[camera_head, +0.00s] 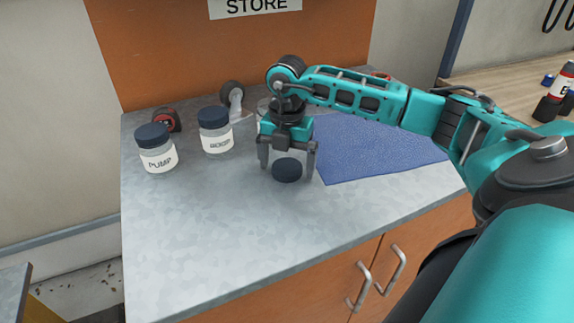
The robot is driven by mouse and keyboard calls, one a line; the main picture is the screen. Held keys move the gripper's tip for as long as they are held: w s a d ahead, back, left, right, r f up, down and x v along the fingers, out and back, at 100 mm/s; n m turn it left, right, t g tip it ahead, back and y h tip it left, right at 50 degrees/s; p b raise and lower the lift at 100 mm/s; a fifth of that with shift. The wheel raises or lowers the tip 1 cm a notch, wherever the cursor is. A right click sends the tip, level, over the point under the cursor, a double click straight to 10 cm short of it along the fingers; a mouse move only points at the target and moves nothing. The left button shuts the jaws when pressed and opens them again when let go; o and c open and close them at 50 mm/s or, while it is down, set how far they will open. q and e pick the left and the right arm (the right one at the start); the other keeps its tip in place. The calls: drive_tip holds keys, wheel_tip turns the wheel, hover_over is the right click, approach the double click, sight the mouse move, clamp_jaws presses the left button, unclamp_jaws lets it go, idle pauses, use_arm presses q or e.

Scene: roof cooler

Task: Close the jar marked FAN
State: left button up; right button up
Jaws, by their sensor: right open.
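My right gripper (288,171) points down over the grey counter with its fingers apart. A dark round lid (287,172) sits between the fingers, low at the counter; I cannot tell whether the fingers touch it. Behind the gripper, a bit of clear glass (263,106) shows, perhaps an open jar; most of it is hidden. No label reading FAN is visible. A jar marked PUMP (158,160) stands at the left with a dark lid on. A second lidded jar (217,141) stands beside it; its label is too small to read surely. My left gripper is out of view.
A blue mat (370,150) lies on the counter right of the gripper. A red and black tape measure (166,121) and a dark round object with a pale handle (234,98) are at the back. The counter (230,240) is clear in front.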

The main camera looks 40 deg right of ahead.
sight(287, 166)
drive_tip(key=shift+c, duration=0.3)
drive_tip(key=c, duration=1)
drive_tip(key=shift+c, duration=0.2)
wheel_tip(287, 166, up, 20)
drive_tip(key=p, duration=0.4)
